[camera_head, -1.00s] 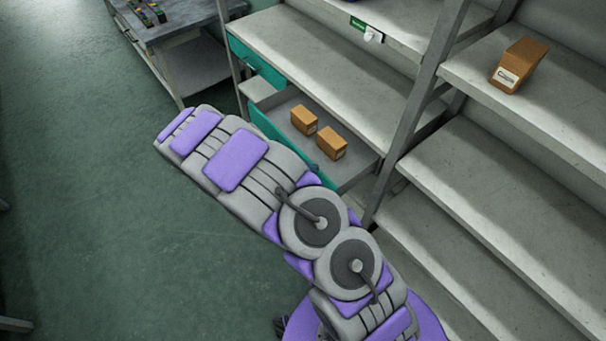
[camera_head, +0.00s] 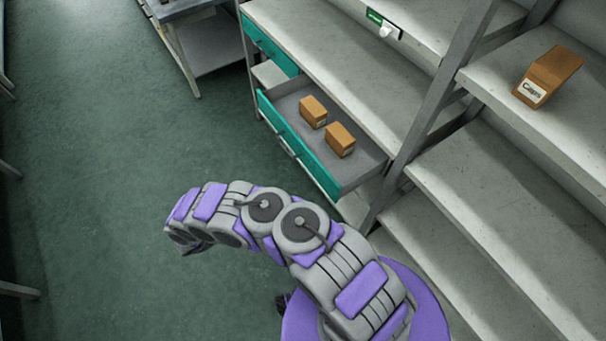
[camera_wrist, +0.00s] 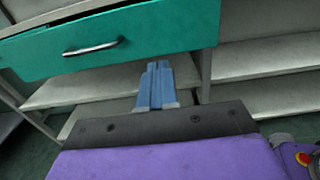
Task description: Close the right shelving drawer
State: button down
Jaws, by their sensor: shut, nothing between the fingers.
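The open drawer (camera_head: 318,158) has a teal front and a grey inside, and stands pulled out from the shelving in the head view. Two brown boxes lie in it, a rear one (camera_head: 313,110) and a front one (camera_head: 340,139). In the wrist view the teal drawer front (camera_wrist: 165,30) with its metal handle (camera_wrist: 93,48) spans the top. My gripper (camera_wrist: 157,68) shows as two blue fingers, shut together and empty. The fingertips are at or just below the drawer front's lower edge, right of the handle; I cannot tell whether they touch. The head view does not clearly show the fingers.
Another teal drawer (camera_head: 268,42) sits further back, left of the open one. A shelving post (camera_head: 425,110) stands right of the open drawer. A brown box labelled Caps (camera_head: 548,75) is on the right shelf. A workbench (camera_head: 185,15) stands at the back.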

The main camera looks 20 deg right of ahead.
aim_at(315, 171)
jog(key=b+x, duration=0.1)
jog(key=x, duration=1.3)
jog(key=shift+b, duration=0.35)
